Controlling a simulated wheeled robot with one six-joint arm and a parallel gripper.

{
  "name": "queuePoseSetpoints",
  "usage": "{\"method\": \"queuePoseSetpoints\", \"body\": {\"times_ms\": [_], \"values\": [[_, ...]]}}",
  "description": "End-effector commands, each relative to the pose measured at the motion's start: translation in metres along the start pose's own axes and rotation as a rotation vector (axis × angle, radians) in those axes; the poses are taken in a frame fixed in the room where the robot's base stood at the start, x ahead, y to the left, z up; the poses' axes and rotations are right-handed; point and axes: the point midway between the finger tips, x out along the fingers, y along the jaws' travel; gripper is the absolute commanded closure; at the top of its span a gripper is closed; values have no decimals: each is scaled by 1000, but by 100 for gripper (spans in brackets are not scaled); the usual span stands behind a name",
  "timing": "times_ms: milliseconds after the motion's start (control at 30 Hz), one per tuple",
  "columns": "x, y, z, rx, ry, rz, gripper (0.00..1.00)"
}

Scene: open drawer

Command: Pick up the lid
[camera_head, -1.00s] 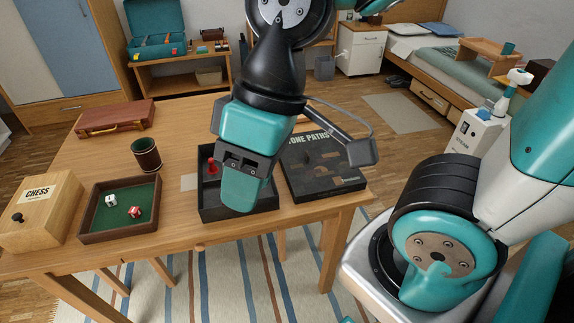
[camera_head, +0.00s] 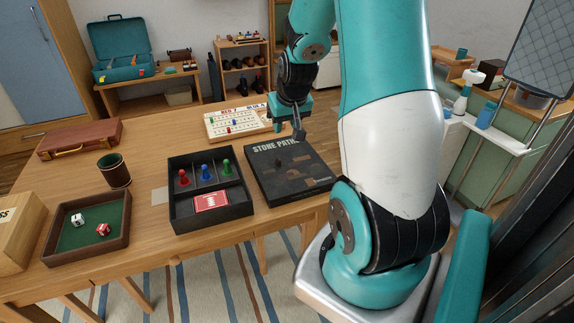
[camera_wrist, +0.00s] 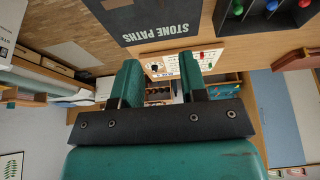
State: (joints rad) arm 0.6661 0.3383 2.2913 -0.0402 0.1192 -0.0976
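The flat dark piece marked STONE PATHS (camera_head: 306,181), which looks like the lid, lies on the wooden table right of an open black box. A small dark knob-like piece shows on its top. Its lettered edge also shows at the top of the wrist view (camera_wrist: 160,33). My gripper (camera_head: 291,113) is beyond the far edge of this piece, apart from it as far as I can tell. In the wrist view its two teal fingers (camera_wrist: 160,72) stand apart with nothing between them.
The open black box (camera_head: 212,217) holds red, blue and green pawns and a red card pack. A white scoreboard (camera_head: 228,124) lies behind, near my gripper. A dice tray (camera_head: 88,255), dark cup (camera_head: 115,172) and brown case (camera_head: 80,139) are on the left. The table's front edge is close.

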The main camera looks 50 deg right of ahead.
Motion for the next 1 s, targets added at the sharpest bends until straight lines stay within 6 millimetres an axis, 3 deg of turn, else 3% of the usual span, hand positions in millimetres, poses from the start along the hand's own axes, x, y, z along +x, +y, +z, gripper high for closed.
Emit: {"method": "queuePoseSetpoints", "body": {"times_ms": [200,400,667,1000], "values": [[51,-2,2,-2,-8,-3,61],[89,-2,2,-3,-5,-4,61],[109,-3,2,-3,-3,-4,61],[153,-3,8,-3,-3,-4,61]]}}
